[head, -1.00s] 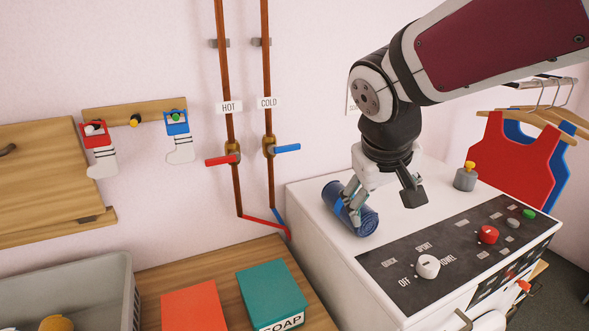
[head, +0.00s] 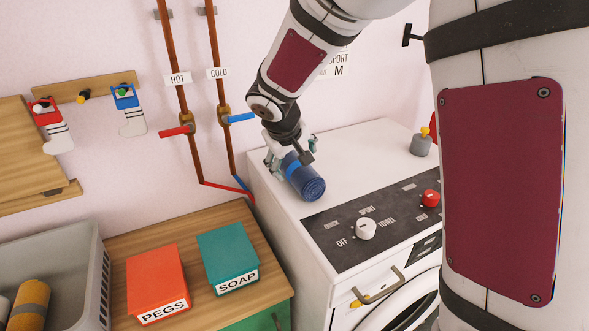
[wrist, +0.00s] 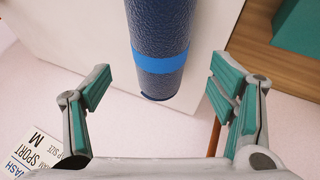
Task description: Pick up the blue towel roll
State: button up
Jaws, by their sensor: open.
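The blue towel roll (head: 304,178) lies on its side on top of the white washing machine (head: 370,150), near its left back edge. It is dark blue with a brighter blue band. My gripper (head: 287,160) is at the roll's far end, with its fingers spread. In the wrist view the roll (wrist: 158,40) runs down from the top edge, and its near end reaches the space between the open fingers of my gripper (wrist: 160,92). There are gaps on both sides of the roll; neither finger touches it there.
Red and blue valve handles on pipes (head: 220,120) stand on the wall close behind my gripper. A red pegs box (head: 155,280) and a teal soap box (head: 228,253) sit on the wooden counter (head: 190,237) at left.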

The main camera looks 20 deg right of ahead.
aim_at(296, 166)
jog(key=shift+p+x, duration=0.5)
jog(key=shift+x, duration=2.55)
jog(key=shift+w+r, duration=0.1)
jog(key=shift+w, duration=0.05)
jog(key=c, duration=1.4)
